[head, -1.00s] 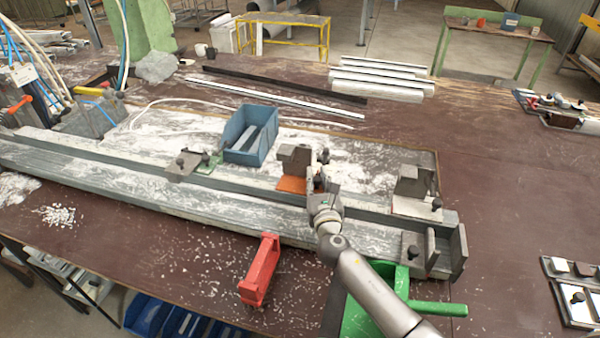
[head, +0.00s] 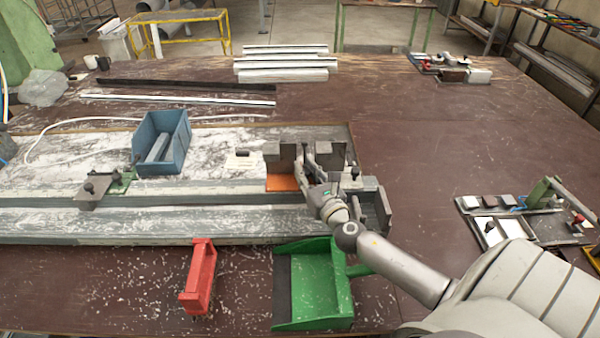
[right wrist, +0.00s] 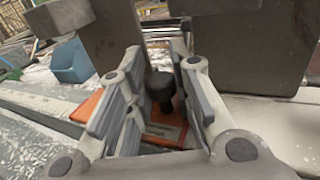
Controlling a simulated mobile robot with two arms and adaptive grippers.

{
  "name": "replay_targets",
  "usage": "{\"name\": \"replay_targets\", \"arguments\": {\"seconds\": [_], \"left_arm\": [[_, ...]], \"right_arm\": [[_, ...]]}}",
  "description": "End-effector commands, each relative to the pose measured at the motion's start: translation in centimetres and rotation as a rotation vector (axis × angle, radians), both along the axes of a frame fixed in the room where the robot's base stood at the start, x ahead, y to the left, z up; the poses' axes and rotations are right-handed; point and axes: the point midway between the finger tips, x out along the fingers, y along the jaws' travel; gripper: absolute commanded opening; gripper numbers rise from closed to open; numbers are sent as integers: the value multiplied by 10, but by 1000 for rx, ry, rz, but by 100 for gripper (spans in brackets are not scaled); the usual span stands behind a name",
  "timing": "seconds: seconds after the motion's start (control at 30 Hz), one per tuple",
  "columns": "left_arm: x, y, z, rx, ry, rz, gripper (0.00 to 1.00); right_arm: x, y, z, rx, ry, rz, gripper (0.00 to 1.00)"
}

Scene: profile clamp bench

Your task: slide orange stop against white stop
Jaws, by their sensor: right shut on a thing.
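The orange stop (head: 282,183), a grey block on an orange plate, sits on the long rail. My right gripper (head: 308,165) is shut on its black knob, to the right of the block. The right wrist view shows the knob (right wrist: 162,84) between the fingers and the orange plate (right wrist: 90,105) below. The white stop (head: 335,152) stands close to the right of the gripper; its grey block (right wrist: 255,50) and white plate (right wrist: 268,118) fill the right of the wrist view. My fingers hide the gap, so I cannot tell whether the stops touch. My left gripper is out of view.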

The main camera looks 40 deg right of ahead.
Motion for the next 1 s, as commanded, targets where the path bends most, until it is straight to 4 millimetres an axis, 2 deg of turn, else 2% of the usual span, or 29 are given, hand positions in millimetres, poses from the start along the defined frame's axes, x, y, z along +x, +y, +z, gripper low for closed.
{"name": "replay_targets", "arguments": {"seconds": [0.2, 0.23, 0.37, 0.77, 1.0], "left_arm": [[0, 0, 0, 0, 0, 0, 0], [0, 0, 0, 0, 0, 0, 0], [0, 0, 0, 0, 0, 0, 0], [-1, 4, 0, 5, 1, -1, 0], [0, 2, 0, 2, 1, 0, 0]], "right_arm": [[0, -1, -1, -2, 2, -4, 0], [0, -1, -1, -2, 2, -4, 25], [0, -1, -1, -1, 2, -3, 42], [-1, -2, -1, -2, 1, -5, 42], [-22, 4, -2, -1, 4, -3, 42]]}}
